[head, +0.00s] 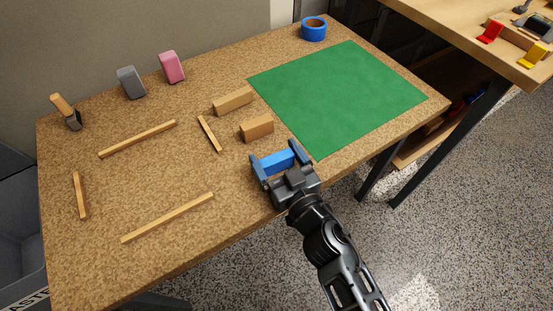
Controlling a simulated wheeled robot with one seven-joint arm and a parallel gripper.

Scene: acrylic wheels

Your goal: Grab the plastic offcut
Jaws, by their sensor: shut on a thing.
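The blue plastic offcut (277,163) is a short bright block near the front edge of the table, left of the green mat's near corner. My gripper (274,153) reaches in from the lower right, with one finger at each end of the offcut. It is shut on the offcut, and the fingers cover its ends. I cannot tell whether the offcut touches the table or is held just above it.
Two wooden blocks (257,128) (232,101) lie just beyond my gripper. Several thin wood strips (168,218) lie to the left. The green mat (340,95) is bare. Blue tape (314,29), grey (131,82) and pink (172,67) blocks stand at the back.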

